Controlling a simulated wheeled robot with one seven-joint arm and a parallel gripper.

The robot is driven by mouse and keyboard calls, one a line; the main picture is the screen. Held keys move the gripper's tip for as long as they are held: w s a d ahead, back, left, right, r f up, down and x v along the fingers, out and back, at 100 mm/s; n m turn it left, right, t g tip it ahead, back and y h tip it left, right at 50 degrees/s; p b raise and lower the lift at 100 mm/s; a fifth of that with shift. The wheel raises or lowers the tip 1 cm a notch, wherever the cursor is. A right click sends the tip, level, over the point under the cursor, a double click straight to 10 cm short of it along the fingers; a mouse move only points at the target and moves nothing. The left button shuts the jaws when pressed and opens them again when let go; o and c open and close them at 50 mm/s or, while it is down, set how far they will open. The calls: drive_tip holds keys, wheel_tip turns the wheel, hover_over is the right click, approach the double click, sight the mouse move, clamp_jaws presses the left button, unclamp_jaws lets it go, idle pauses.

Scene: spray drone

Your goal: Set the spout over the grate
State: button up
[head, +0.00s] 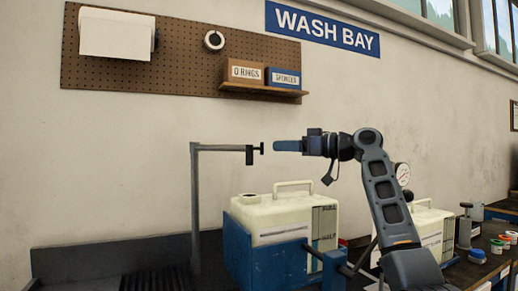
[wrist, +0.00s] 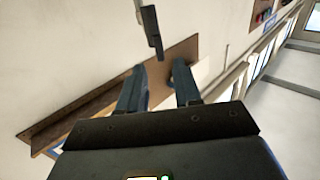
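The spout (head: 222,148) is a dark pipe arm at the top of an upright post (head: 195,215). It reaches right, and its downturned end appears above the white tank's left part. A small black T-shaped piece sits at that end. The dark slatted grate (head: 155,282) is in the sink at the lower left, left of the post. My gripper (head: 276,146) points left, just right of the spout's end. In the wrist view my gripper (wrist: 157,68) has its two fingers apart with nothing between them. The dark spout end (wrist: 150,25) appears just beyond the fingertips.
A white tank (head: 275,222) in a blue holder (head: 250,250) stands below the spout and my gripper. A pegboard (head: 190,50) with a shelf of boxes (head: 262,78) is on the wall above. Another white tank and small jars (head: 478,255) stand to the right.

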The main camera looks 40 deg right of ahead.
sight(261, 147)
drive_tip(key=p+x, duration=0.1)
drive_tip(key=x, duration=0.6)
drive_tip(key=shift+w+a, duration=0.1)
drive_tip(key=shift+w, duration=0.05)
drive_tip(key=shift+c, duration=0.4)
clamp_jaws()
